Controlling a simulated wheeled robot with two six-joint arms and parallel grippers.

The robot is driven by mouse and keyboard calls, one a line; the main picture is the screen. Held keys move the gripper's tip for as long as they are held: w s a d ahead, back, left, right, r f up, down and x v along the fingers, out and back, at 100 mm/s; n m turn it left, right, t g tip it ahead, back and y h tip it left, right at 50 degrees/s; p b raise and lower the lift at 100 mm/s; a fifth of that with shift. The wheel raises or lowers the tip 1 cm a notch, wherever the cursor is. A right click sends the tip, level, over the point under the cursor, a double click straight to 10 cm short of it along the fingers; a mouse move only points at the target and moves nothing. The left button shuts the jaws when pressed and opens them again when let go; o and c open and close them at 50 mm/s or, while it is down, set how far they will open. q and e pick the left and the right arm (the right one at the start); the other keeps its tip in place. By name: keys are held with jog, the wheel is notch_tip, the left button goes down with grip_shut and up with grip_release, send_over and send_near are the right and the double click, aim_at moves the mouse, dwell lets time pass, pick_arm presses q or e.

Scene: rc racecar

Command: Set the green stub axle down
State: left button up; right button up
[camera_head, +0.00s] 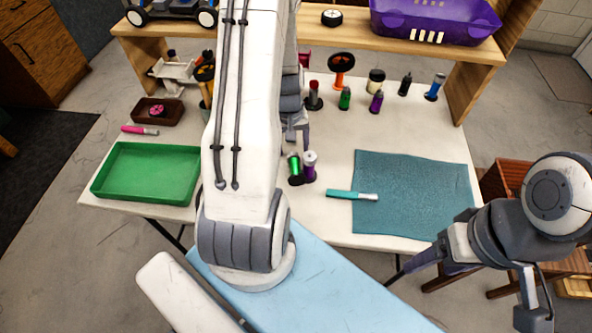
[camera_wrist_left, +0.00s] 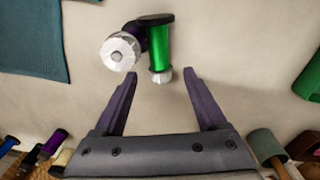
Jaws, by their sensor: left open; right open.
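My right gripper (camera_head: 432,262) is open, low at the right beside the table's front edge.
A green tray (camera_head: 148,174) lies at the left and a teal mat (camera_head: 413,190) at the right. A teal-handled tool (camera_head: 350,195) lies across the mat's left edge. Several small parts stand at the back, below a wooden shelf (camera_head: 400,45) with a purple basket (camera_head: 435,20).

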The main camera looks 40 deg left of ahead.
aim_at(294, 160)
pick_arm(q)
notch_tip(294, 160, down, 6)
jog(key=shift+w+f+b, duration=0.15)
jog(key=shift+f+b, duration=0.1)
jog(key=shift+b, duration=0.05)
grip_shut()
